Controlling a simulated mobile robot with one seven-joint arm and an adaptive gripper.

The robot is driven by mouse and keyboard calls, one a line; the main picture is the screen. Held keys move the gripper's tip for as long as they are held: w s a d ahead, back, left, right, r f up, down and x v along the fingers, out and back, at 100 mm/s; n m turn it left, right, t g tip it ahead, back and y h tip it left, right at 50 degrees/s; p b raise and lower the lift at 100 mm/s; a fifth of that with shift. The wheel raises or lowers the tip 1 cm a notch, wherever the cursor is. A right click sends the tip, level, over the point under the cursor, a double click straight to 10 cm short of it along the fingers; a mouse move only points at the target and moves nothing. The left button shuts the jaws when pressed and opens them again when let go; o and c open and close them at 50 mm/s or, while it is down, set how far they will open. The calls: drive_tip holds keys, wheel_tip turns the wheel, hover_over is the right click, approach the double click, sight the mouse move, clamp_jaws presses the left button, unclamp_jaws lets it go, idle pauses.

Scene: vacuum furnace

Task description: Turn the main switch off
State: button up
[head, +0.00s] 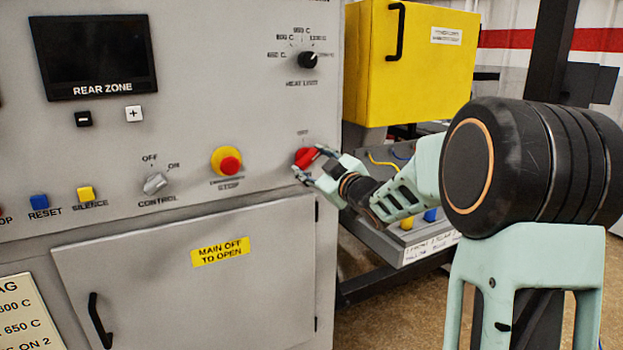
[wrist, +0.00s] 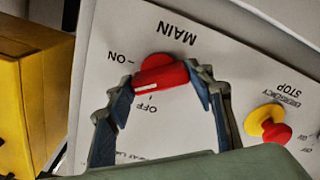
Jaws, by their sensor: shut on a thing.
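The main switch is a red rotary handle (head: 305,157) on the right side of the grey panel; it also shows in the wrist view (wrist: 160,74). There the picture is turned over, with MAIN printed above the handle, ON to its left and OFF below it. The handle lies nearly level in that view, tilted slightly, its white mark near its left end, on the ON side. My gripper (head: 311,163) is shut on the handle, one finger at each end. In the head view its fingers partly cover the switch and its label.
A red emergency stop on a yellow base (head: 229,164) and a control knob (head: 155,183) sit left of the switch. A grey door (head: 190,290) with a MAIN OFF TO OPEN label is below. A yellow box (head: 420,75) and a small button panel (head: 410,235) stand to the right.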

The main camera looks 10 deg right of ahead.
drive_tip(key=n+b, duration=0.3)
drive_tip(key=b, duration=0.1)
drive_tip(key=n+b, duration=0.2)
drive_tip(key=shift+f+n, duration=0.25)
drive_tip(key=shift+n, duration=0.05)
drive_tip(key=n+b, duration=0.4)
drive_tip(key=n, duration=0.1)
drive_tip(key=shift+r, duration=0.15)
drive_tip(key=o, duration=1.2)
drive_tip(key=shift+r, duration=0.1)
drive_tip(key=shift+c, duration=0.2)
drive_tip(key=v, duration=1.2)
